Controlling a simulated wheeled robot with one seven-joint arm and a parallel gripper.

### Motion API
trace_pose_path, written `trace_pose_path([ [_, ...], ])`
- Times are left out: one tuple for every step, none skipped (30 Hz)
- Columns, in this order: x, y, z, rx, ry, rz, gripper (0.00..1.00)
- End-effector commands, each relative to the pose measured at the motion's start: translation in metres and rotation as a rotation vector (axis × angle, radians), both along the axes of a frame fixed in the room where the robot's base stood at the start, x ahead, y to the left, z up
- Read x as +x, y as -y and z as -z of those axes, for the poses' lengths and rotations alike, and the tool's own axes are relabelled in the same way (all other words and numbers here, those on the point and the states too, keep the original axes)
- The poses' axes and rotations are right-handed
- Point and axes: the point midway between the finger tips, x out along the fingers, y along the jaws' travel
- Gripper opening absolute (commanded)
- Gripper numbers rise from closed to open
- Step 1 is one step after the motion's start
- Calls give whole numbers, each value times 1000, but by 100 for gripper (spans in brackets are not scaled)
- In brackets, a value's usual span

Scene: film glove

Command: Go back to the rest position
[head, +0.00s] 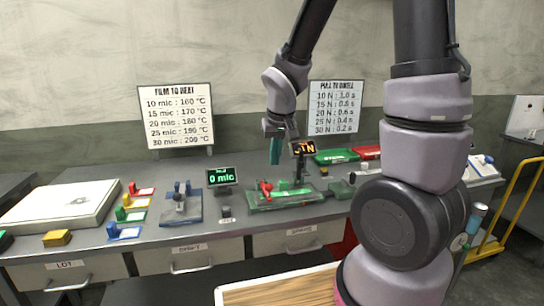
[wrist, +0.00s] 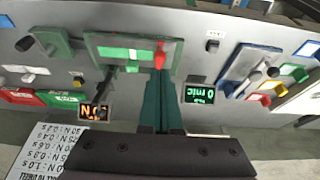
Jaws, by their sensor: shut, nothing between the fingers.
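My gripper (head: 276,150) hangs at the end of my arm, above the back of the grey bench, in the head view. In the wrist view its green fingers (wrist: 161,102) are together with nothing between them. Past the fingertips, in the wrist view, is a green fixture (wrist: 110,46) with a red lever (wrist: 159,54). In the head view that fixture (head: 283,199) stands on the bench below and slightly right of my gripper, which is apart from it.
Displays reading "0 mic" (head: 222,176) and "N" (head: 302,148) stand near my gripper. Left are a blue-based device (head: 181,208), coloured blocks and a white slab (head: 60,204). Green (head: 336,156) and red trays lie back right. Two charts stand behind. Air above the bench is open.

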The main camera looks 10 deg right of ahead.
Motion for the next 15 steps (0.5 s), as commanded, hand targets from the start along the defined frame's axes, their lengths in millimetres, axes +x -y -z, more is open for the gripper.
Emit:
trace_pose_path([
  [-2, 0, 0, 0, 0, 0, 0],
  [-3, 0, 0, 0, 0, 0, 0],
  [-3, 0, -1, 0, 0, 1, 0],
  [-3, 0, -1, 0, 0, 1, 0],
  [-3, 0, -1, 0, -1, 1, 0],
  [-3, 0, -1, 0, -1, 1, 0],
  [-3, 0, 0, 0, -1, 1, 0],
  [-3, 0, 0, 0, -1, 1, 0],
  [-3, 0, -1, 0, -1, 1, 0],
  [-3, 0, -1, 0, 0, 1, 0],
  [-3, 0, -1, 1, 0, 2, 0],
  [-3, 1, -3, 3, 2, 4, 0],
  [-4, 2, -6, 4, 5, 9, 0],
  [-5, 4, -10, 9, 8, 16, 0],
  [-6, 7, -17, 16, 16, 30, 0],
])
